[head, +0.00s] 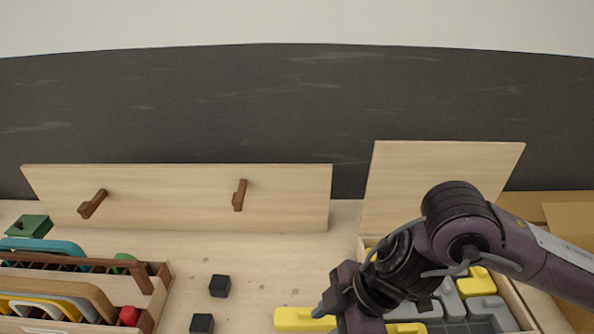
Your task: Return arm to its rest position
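My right arm comes in from the right, and its dark gripper (332,303) hangs low over the left edge of the box of grey and yellow pieces. Its fingers are partly hidden by the wrist, so I cannot tell if they are open or shut. A yellow piece (295,320) shows just left of the fingertips; whether they touch it is unclear. My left arm and gripper are not in view.
A box (510,296) of grey and yellow pieces lies under my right arm. A wooden rack (158,284) of coloured forms stands at left. Two black cubes (220,286) sit mid-table. Two upright boards (170,195) (450,165) stand behind; the left one has brown pegs. A green block (30,227) is far left.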

